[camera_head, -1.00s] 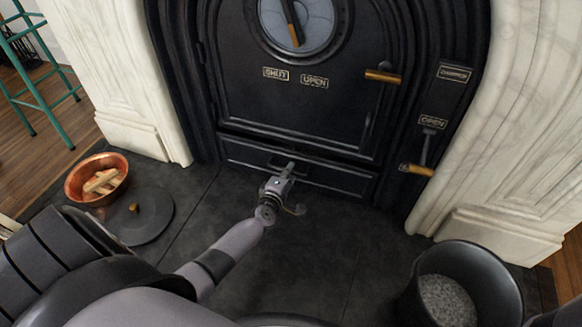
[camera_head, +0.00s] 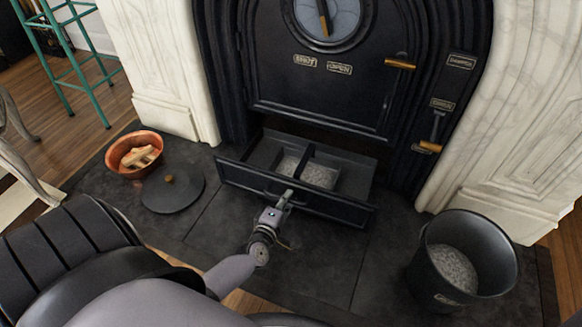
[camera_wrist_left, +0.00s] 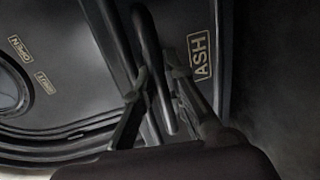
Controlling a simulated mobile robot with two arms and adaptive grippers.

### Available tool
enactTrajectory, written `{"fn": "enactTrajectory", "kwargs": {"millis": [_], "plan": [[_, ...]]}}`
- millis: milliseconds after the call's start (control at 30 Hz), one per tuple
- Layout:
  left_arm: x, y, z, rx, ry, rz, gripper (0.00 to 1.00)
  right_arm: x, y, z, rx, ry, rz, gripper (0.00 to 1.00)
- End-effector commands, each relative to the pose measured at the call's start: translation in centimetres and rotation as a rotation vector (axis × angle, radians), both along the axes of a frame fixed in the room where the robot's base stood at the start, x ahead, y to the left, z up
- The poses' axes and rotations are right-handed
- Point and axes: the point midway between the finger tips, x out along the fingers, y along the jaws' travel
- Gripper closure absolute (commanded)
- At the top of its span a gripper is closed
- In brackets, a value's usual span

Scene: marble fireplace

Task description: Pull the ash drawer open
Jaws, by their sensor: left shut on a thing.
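The black ash drawer (camera_head: 335,205) stands well out from the bottom of the stove, with grey ash lying in its two compartments. My left gripper (camera_head: 287,197) is at the middle of the drawer front. In the left wrist view the gripper (camera_wrist_left: 157,92) is shut on the dark bar handle (camera_wrist_left: 154,60), one finger on each side of it. The "ASH" label (camera_wrist_left: 201,56) on the drawer front shows to the right of the handle there. My right gripper is not in view.
The stove door (camera_head: 330,80) above is shut. A copper bowl of wood (camera_head: 121,153) and a round black lid (camera_head: 160,199) lie at left. A black bucket of grey ash (camera_head: 430,268) stands at right. The hearth in front of the drawer is clear.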

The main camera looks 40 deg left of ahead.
Motion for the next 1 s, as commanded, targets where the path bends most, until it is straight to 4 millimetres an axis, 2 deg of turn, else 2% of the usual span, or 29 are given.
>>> {"fn": "enactTrajectory", "kwargs": {"millis": [200, 567, 600, 900, 1000], "plan": [[-1.19, -0.29, -0.03, 0.000, 0.001, 0.000, 1.00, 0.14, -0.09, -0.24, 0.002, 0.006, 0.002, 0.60], [-1.28, -0.32, -0.06, 0.000, 0.001, -0.001, 1.00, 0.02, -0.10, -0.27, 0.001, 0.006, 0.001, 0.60], [-1.27, -0.32, -0.06, 0.000, 0.001, -0.001, 0.86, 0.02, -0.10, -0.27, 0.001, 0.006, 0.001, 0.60], [-1.25, -0.30, -0.04, 0.000, 0.000, 0.000, 0.67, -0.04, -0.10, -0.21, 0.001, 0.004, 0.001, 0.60], [-1.24, -0.30, -0.03, 0.000, 0.000, 0.000, 0.67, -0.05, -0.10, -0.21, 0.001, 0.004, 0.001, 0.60]]}}
